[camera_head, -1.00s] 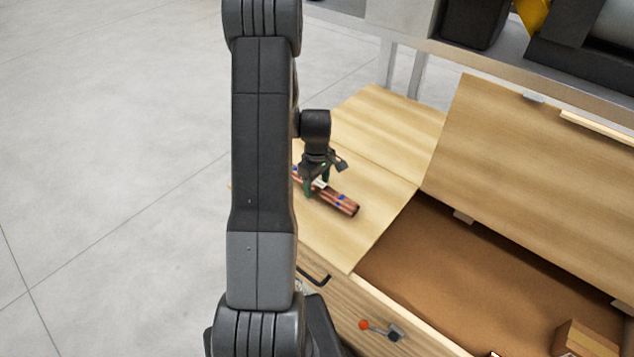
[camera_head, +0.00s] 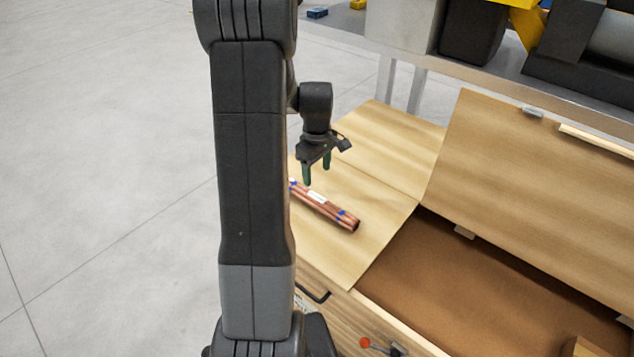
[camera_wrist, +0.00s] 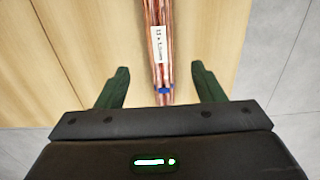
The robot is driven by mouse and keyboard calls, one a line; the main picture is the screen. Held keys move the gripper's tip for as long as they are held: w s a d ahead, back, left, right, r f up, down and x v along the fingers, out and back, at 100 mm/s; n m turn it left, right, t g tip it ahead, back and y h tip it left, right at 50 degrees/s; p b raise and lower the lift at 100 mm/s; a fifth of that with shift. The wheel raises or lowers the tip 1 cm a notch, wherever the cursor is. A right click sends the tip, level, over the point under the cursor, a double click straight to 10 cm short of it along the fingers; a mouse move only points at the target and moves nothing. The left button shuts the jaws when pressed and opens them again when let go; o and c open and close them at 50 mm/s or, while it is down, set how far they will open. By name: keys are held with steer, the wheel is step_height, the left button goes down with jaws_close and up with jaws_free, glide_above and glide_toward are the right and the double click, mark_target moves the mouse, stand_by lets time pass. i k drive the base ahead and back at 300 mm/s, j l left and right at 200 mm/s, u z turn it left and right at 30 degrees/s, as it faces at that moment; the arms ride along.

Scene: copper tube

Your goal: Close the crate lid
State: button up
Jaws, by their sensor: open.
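The wooden crate's big lid (camera_head: 540,190) stands tilted open at the right in the head view. The crate's brown interior (camera_head: 455,275) shows below it. A flat wooden panel (camera_head: 385,225) covers the crate's left end. A bundle of copper tubes (camera_head: 325,206) with blue bands and a white label lies on that panel. My gripper (camera_head: 317,172) is open and empty just above the bundle, apart from it. In the wrist view the bundle (camera_wrist: 160,50) runs between the two spread green fingers (camera_wrist: 160,82).
A red-knobbed latch (camera_head: 366,342) and a black handle (camera_head: 313,292) are on the crate's front. A small wooden block (camera_head: 588,347) is inside the crate at the lower right. A bench with dark equipment (camera_head: 570,55) stands behind. The grey floor at left is clear.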

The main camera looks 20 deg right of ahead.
mark_target(556, 195)
steer(key=z, duration=2.2)
